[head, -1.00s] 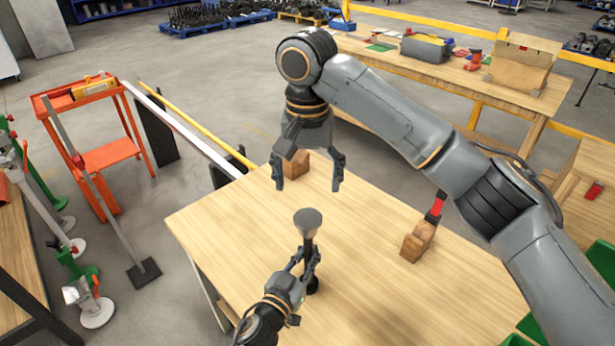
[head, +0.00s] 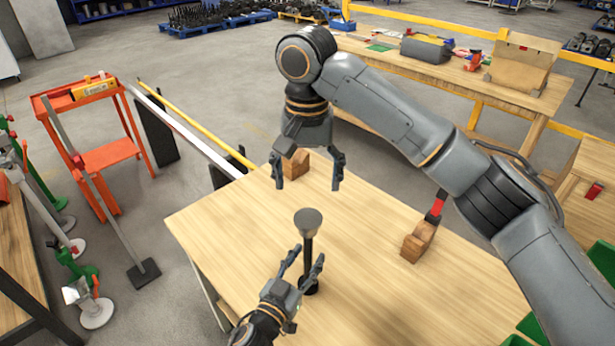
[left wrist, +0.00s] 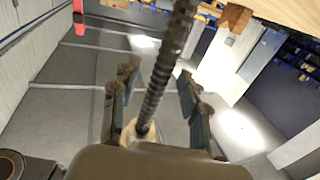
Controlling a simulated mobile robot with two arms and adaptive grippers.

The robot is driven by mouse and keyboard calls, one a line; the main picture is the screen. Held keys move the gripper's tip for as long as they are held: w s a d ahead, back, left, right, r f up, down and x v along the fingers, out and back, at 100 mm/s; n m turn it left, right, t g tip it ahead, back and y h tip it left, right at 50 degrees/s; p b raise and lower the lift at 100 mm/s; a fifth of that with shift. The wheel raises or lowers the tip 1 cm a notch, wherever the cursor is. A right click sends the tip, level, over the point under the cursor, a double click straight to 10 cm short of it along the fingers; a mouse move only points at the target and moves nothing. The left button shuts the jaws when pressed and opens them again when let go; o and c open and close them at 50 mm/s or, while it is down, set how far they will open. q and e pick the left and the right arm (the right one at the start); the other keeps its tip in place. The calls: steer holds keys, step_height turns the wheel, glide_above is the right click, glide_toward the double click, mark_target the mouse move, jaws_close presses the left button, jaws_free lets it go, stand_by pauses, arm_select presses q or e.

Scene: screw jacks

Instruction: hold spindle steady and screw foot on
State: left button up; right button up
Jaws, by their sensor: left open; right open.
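The spindle (head: 308,250) stands upright on the wooden table, with a dark round base at its lower end. A grey disc-shaped foot (head: 308,220) sits on its top end. My left gripper (head: 304,263) is open, with its fingers near the shaft and not closed on it. In the left wrist view the threaded shaft (left wrist: 165,70) runs between the spread fingers (left wrist: 158,95). My right gripper (head: 308,184) is open and empty, pointing down above the foot with a gap between. Whether the foot is fully threaded on cannot be told.
A wooden block (head: 296,164) lies at the table's far edge behind my right gripper. Another wooden block (head: 418,243) with a red and black piece (head: 437,206) stands on the right. The table top (head: 240,230) is clear to the left. An orange cart (head: 108,156) stands off left.

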arm_select(q)
steer(key=v, duration=1)
steer(key=shift+s, duration=0.15)
steer(key=shift+a, duration=0.1)
